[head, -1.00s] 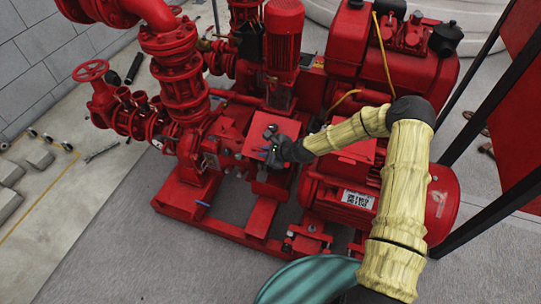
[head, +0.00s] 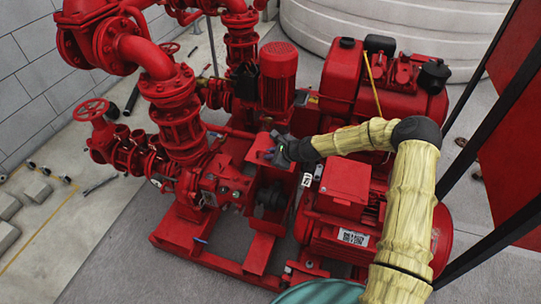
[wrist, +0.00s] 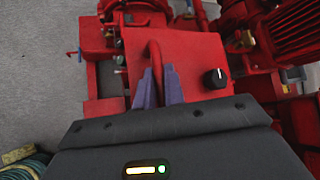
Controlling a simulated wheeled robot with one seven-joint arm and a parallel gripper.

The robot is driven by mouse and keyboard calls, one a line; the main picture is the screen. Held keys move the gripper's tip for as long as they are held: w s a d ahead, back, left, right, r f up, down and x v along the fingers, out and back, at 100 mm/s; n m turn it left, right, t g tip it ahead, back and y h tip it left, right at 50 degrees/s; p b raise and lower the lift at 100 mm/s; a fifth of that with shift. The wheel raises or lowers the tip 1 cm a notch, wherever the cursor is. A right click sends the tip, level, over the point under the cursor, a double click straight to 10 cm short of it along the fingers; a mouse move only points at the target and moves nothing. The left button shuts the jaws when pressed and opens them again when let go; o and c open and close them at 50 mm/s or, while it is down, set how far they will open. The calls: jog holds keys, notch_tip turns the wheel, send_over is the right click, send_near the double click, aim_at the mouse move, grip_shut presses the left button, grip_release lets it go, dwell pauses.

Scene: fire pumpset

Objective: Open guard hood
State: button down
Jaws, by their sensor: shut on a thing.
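The red guard hood (head: 287,178) is swung up and tilted over the shaft between the pump and the motor. The dark coupling (head: 268,198) shows in the open space under it. In the wrist view the hood (wrist: 190,55) is a red panel with a red bar handle (wrist: 154,55) and a black knob (wrist: 215,79). My gripper (head: 278,150) is at the hood's raised top. In the wrist view its purple fingers (wrist: 160,87) are shut on the handle. The lower end of the handle is hidden between the fingers.
The red pump (head: 225,182) stands left of the hood, and the red motor (head: 345,228) right of it. A vertical red motor (head: 278,80) stands behind. A black-framed red panel (head: 510,150) is at the right. Grey floor (head: 110,255) is free at the front left.

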jog(key=shift+d+f, duration=0.15)
jog(key=shift+d, duration=0.05)
jog(key=c, duration=1.6)
grip_release()
jog(key=shift+w, duration=0.1)
jog(key=shift+o, duration=0.5)
jog(key=shift+w, duration=0.1)
jog(key=shift+a, duration=0.15)
jog(key=shift+a, duration=0.1)
jog(key=v, duration=1.7)
jog(key=shift+p, duration=0.35)
